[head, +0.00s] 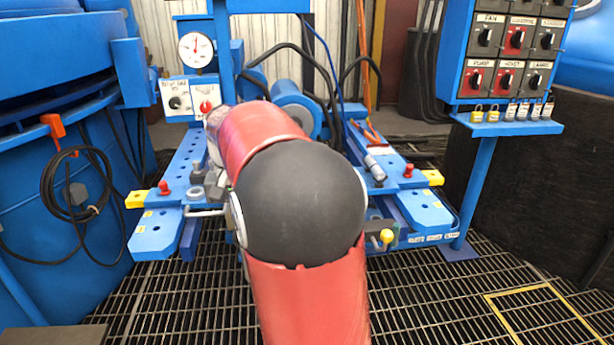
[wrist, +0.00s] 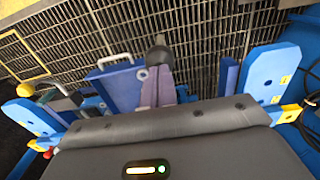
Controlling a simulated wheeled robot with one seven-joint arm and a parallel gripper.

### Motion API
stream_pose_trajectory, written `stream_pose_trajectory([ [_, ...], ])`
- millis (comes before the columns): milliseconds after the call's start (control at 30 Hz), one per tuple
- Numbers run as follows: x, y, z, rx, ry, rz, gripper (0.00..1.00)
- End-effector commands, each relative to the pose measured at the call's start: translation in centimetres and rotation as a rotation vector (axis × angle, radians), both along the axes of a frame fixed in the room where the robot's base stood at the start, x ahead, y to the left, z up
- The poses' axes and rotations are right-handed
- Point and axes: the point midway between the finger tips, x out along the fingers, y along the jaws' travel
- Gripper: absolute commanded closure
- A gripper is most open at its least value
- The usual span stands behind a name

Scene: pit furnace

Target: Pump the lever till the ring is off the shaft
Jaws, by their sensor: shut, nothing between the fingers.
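In the wrist view my gripper (wrist: 157,72) is shut and empty, pointing down towards the grating. A yellow knob (head: 386,236) on a short rod is at the front right of the blue rig in the head view. My red and black arm covers the middle of the rig, so the gripper is hidden there. I cannot make out the ring or the shaft in either view.
A pressure gauge (head: 196,50) stands at the back left. A switch panel (head: 510,50) with padlocks is at the right. A cable coil (head: 75,190) hangs at the left. The grating (head: 440,290) in front is clear.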

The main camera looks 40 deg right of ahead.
Motion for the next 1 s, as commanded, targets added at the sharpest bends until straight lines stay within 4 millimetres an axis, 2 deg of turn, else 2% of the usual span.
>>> stream_pose_trajectory([
  [400, -1.8, 1.1, -8.9, 0.000, 0.001, -0.001, 1.00],
  [533, -2.1, 1.4, -10.5, 0.000, 0.000, -0.001, 1.00],
  [767, -1.9, 1.2, -8.3, 0.000, 0.000, -0.001, 1.00],
  [1000, -1.0, 0.7, -3.4, 0.000, 0.000, 0.000, 1.00],
])
